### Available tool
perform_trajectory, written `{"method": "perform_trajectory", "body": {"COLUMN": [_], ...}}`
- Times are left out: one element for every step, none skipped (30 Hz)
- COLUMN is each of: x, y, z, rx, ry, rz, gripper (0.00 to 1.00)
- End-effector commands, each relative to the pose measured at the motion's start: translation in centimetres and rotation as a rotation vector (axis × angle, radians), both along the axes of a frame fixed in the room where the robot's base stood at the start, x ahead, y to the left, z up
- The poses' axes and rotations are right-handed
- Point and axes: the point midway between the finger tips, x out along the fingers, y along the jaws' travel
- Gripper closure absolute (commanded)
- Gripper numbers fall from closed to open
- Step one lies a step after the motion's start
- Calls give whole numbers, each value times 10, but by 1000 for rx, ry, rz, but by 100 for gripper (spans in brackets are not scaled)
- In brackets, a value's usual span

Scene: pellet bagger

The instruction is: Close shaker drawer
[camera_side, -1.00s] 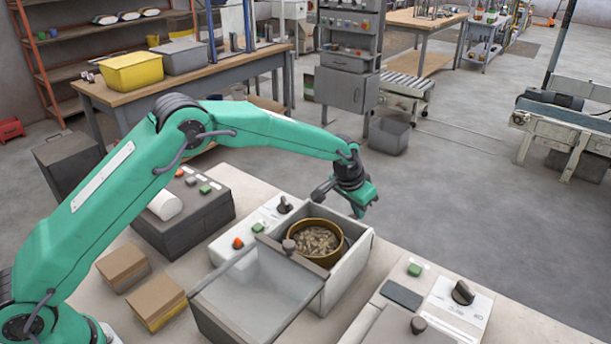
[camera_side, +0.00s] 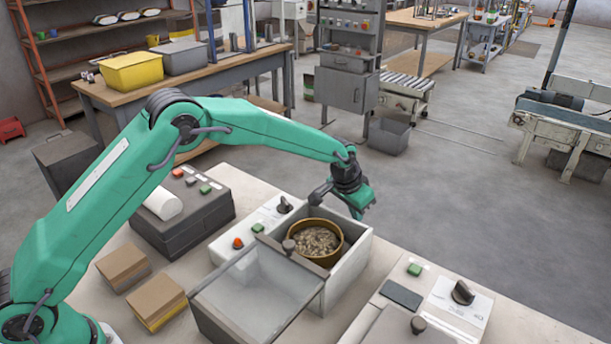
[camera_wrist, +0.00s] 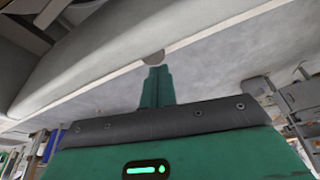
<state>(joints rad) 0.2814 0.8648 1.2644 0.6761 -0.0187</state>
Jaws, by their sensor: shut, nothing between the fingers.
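The shaker is a pale box (camera_side: 347,270) on the bench in the side view. Its open top shows a brass pan (camera_side: 312,257) full of pellets. My gripper (camera_side: 359,212) is shut and empty, low at the box's far right end; contact is unclear. In the wrist view my shut fingers (camera_wrist: 156,72) point at a pale surface with a small round grey piece (camera_wrist: 153,58) right at their tips.
A second unit (camera_side: 455,305) stands to the right. A dark machine (camera_side: 190,215) and stacked brown blocks (camera_side: 158,300) are to the left.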

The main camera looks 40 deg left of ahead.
Motion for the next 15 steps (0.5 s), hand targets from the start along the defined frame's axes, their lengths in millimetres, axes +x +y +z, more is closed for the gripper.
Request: {"method": "perform_trajectory", "body": {"x": [3, 4, 7, 8, 10, 13, 15, 16, 18, 20, 21, 24, 25, 27, 29], "y": [-1, -1, -2, -2, -3, -4, -4, -4, -5, -5, -6, -6, -7, -7, -8], "z": [0, -1, -1, -1, -1, -1, -1, -1, -1, 0, 0, -1, -1, -1, 0], "rx": [0, 0, 0, 0, 0, 0, 0, 0, 0, 0, 0, 0, 0, 0, 0], "ry": [-1, 0, -1, -1, 0, -1, -1, -1, -1, 0, -1, -1, -1, -1, -1], "rz": [0, 0, 0, 0, 0, 0, 0, 0, 0, 0, 0, 0, 0, 0, 0], "gripper": [100, 100, 100, 100, 100, 100, 100, 100, 100, 100, 100, 100, 100, 100, 100]}}
